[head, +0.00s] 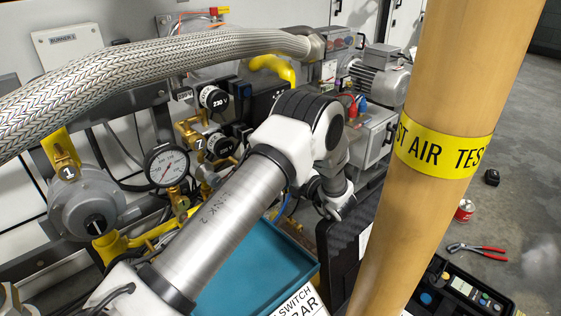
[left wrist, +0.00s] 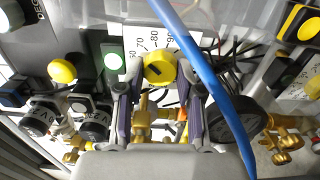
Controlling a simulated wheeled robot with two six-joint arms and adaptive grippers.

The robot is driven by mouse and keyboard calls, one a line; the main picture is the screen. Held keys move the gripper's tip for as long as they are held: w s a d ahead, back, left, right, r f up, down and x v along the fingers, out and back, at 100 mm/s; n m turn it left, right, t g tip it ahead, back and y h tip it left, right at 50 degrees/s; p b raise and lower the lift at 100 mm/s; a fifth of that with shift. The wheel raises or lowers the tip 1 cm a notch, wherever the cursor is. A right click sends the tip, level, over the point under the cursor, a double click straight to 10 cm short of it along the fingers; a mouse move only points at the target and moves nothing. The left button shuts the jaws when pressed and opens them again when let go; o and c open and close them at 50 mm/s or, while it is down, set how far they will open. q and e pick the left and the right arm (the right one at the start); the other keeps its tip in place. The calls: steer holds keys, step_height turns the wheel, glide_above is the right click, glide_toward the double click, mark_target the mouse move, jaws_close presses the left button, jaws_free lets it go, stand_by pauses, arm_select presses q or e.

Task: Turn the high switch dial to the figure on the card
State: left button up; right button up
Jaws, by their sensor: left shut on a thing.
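In the left wrist view a yellow dial (left wrist: 159,68) with a dark pointer mark sits in front of a white scale plate (left wrist: 148,40) with black figures, among them 70, 80 and 90. My left gripper (left wrist: 158,80) is shut on this dial, one finger on each side. I cannot read the dial's exact setting. In the head view my left arm hides the dial and the gripper. My right gripper is not in view.
A blue hose (left wrist: 205,70) crosses close in front of the left wrist camera. A braided hose (head: 150,72) and a tan post (head: 455,65) with a yellow band flank my arm. A pressure gauge (head: 167,166) and brass valves stand left. Red pliers (head: 480,249) lie on the floor.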

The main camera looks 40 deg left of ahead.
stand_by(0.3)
arm_select(q)
steer(key=o, duration=1.2)
steer(key=shift+c, duration=0.2)
steer(key=d, duration=0.7)
steer(key=shift+s+d, duration=0.25)
steer(key=shift+s, duration=0.1)
